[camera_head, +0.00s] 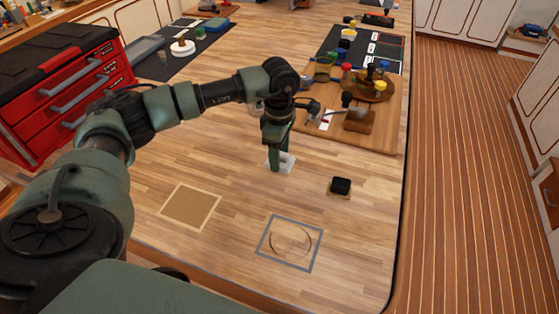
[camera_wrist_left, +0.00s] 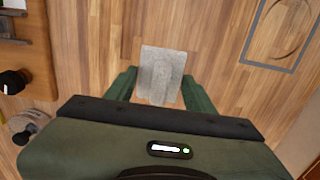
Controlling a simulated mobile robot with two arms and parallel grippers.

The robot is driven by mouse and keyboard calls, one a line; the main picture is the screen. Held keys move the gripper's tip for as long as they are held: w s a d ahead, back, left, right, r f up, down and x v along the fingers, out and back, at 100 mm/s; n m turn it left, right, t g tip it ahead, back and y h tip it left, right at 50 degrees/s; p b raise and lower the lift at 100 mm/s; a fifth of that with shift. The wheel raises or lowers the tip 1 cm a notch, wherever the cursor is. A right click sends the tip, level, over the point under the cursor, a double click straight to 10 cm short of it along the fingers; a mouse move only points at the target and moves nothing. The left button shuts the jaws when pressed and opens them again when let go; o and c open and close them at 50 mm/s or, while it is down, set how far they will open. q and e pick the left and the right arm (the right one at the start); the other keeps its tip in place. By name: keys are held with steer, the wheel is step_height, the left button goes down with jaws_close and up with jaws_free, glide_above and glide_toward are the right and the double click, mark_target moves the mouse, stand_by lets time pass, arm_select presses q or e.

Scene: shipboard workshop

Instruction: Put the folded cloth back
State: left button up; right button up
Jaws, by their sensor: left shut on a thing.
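The folded cloth (camera_head: 290,161) is a small pale grey rectangle near the middle of the table in the head view. It also shows in the left wrist view (camera_wrist_left: 160,62), with a raised ridge along its middle. My left gripper (camera_head: 277,165) points down over it and is shut on it, one finger on each side of the ridge. The cloth is at or just above the tabletop; I cannot tell which. My right gripper is not in view.
A brown square with a pale border (camera_head: 190,207) and a grey-outlined square with a ring (camera_head: 290,243) lie in front. A black block (camera_head: 340,185) is at right. A crowded wooden board (camera_head: 382,132) lies behind. A red toolbox (camera_head: 60,95) stands at left.

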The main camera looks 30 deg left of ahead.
arm_select(q)
step_height(320, 180, down, 4)
steer(key=shift+r+p, duration=0.2)
steer(key=shift+p, duration=0.35)
steer(key=shift+f, duration=0.25)
steer(key=shift+f, duration=0.2)
steer(key=o, duration=1.2)
steer(key=shift+r, duration=0.1)
